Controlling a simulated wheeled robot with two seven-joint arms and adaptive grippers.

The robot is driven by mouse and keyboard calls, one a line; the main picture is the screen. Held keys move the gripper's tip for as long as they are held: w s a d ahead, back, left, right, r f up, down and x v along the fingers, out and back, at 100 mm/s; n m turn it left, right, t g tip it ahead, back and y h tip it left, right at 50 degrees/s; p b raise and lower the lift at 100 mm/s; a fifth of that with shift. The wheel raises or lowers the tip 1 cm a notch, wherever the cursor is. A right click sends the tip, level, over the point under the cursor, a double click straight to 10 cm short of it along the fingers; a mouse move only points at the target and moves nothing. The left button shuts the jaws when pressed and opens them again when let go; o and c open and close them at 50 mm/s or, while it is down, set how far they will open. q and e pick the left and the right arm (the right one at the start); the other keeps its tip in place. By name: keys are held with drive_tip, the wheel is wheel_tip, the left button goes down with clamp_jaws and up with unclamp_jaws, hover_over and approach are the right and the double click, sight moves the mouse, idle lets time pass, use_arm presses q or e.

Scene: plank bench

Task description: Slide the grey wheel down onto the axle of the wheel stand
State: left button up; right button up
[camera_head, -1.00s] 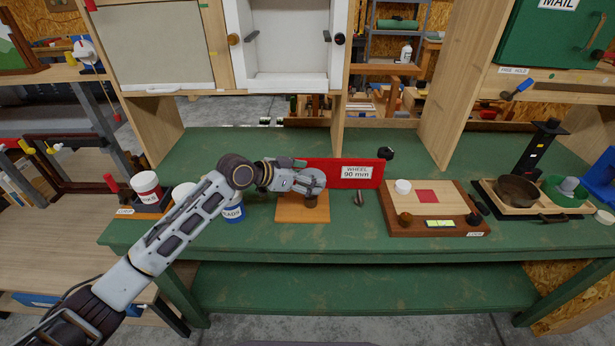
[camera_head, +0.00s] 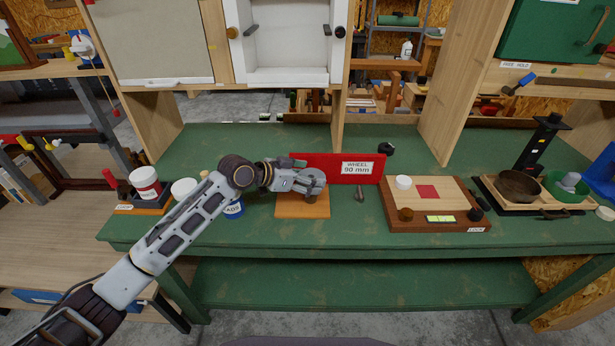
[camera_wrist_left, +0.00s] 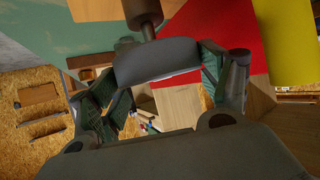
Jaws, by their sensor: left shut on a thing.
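The grey wheel (camera_head: 315,179) is held in my left gripper (camera_head: 300,180), whose fingers are shut on it. In the left wrist view the wheel (camera_wrist_left: 155,62) is a dark disc between the fingertips (camera_wrist_left: 170,85). The wheel stand has an orange-brown wooden base (camera_head: 290,211) on the bench, below the wheel. A short dark upright piece (camera_head: 310,198) shows just under the wheel. A brown cylinder (camera_wrist_left: 143,14) lies close by the wheel in the wrist view. I cannot tell whether the axle is inside the wheel's hole. My right gripper is not in view.
A red panel (camera_head: 315,165) labelled "WHEEL 90 mm" stands behind the wheel. A small grey metal piece (camera_head: 359,194) and a lock board (camera_head: 435,205) lie to the right. Cans (camera_head: 146,183) stand to the left. The green bench (camera_head: 250,240) is clear in front.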

use_arm(q)
drive_tip(key=shift+f, duration=0.1)
drive_tip(key=shift+f, duration=0.3)
drive_tip(key=shift+f+b, duration=0.35)
drive_tip(key=shift+f, duration=0.4)
drive_tip(key=shift+f, duration=0.15)
drive_tip(key=shift+f, duration=0.1)
idle(0.4)
